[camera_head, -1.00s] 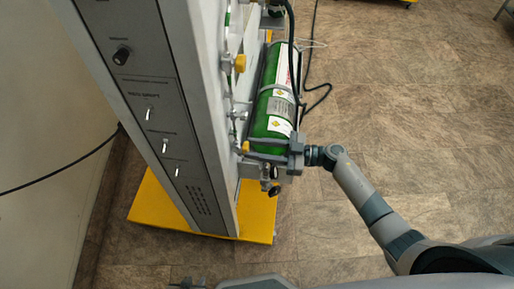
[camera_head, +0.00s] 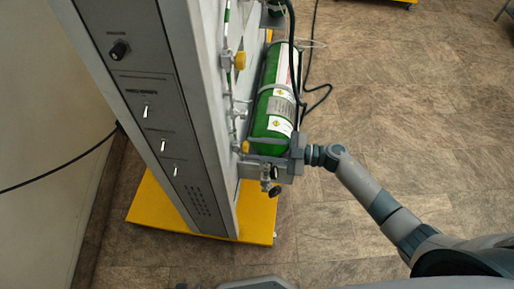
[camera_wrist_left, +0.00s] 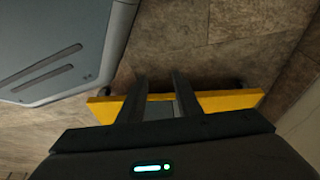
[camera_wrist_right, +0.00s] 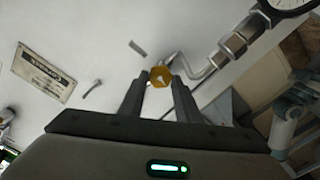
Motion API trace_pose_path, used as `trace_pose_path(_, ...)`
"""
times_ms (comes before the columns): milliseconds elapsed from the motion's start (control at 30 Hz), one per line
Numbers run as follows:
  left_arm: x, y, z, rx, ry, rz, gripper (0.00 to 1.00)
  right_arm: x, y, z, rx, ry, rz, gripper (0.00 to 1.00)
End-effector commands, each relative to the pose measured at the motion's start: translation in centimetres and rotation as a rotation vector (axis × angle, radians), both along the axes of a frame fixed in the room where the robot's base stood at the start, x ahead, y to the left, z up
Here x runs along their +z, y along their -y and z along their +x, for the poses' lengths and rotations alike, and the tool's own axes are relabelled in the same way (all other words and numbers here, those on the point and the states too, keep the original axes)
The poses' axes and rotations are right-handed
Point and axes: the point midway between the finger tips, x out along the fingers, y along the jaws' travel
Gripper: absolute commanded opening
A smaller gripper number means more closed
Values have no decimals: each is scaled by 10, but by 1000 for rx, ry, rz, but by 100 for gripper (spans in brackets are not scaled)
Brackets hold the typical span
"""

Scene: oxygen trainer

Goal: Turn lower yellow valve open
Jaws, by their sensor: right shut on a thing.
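The lower yellow valve (camera_head: 245,147) is a small knob on the side of the grey cabinet, below the upper yellow valve (camera_head: 240,61). In the right wrist view the lower yellow valve (camera_wrist_right: 159,77) sits between my right fingertips. My right gripper (camera_wrist_right: 161,83) is shut on it; in the head view the gripper (camera_head: 253,149) reaches in from the right, and its fingers partly hide the knob's surroundings. My left gripper (camera_wrist_left: 160,92) shows two parted fingers with nothing between them, pointing at the floor and the yellow base. In the head view only a trace of it shows at the bottom edge.
A green cylinder (camera_head: 272,123) stands beside the cabinet, just behind my right gripper. A black-handled fitting (camera_head: 274,190) is just below the gripper. A pressure gauge (camera_wrist_right: 287,5) and bent pipe are close by. The yellow base (camera_head: 258,215) juts out below.

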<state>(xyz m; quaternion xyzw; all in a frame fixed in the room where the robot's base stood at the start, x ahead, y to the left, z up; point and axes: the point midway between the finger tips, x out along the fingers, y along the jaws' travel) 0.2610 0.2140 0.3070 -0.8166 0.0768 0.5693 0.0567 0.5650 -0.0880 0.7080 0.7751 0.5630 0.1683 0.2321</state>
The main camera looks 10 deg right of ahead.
Motion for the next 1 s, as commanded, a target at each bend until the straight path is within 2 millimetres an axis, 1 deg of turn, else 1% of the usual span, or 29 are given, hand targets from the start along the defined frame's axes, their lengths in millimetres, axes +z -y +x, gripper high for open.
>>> trace_pose_path(167, 0, 1, 1, 1, 3, -2, 31, -1, 1, 0, -1, -1, -1, 8)
trace_pose_path(200, 0, 2, 1, 2, 4, -2, 31, -1, 1, 0, -1, -1, -1, 35)
trace_pose_path(267, 0, 3, 1, 2, 4, -4, 31, -1, 1, 0, -1, -1, -1, 49)
trace_pose_path(500, 1, 11, 1, 6, 5, -15, 31, 0, 0, 0, -1, -1, 0, 49)
trace_pose_path(667, 0, 12, 1, 7, 4, -16, 31, -1, 2, -1, -1, -2, 0, 49)
trace_pose_path(867, -3, 8, -1, 5, -7, -9, 31, -2, 16, -6, 0, -3, -1, 49)
trace_pose_path(1000, -4, 1, -1, 4, -23, 2, 31, -2, 36, -12, -1, -2, -3, 49)
